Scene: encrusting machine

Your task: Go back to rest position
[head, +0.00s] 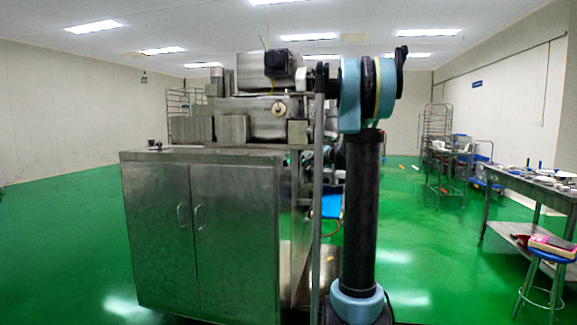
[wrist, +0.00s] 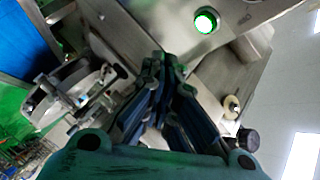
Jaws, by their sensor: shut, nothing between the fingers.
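My gripper (wrist: 165,66) shows in the wrist view with its dark fingers drawn together, and nothing is between them. The steel encrusting machine (head: 255,125) stands in the middle of the head view, on top of a two-door steel cabinet (head: 160,225). In the wrist view the machine's steel panel (wrist: 150,30) lies beyond the fingertips, with a lit green button (wrist: 205,20) above and to the right of them. I cannot tell the distance between fingertips and panel. My arm stands just right of the machine in the head view, and I cannot clearly make out the gripper there.
A steel table (head: 510,180) with items on it stands at the right. A blue stool (head: 548,262) bearing a pink-and-dark object is in front of it. A wire rack (head: 437,125) stands farther back. Green floor is open at the left and between my arm and the table.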

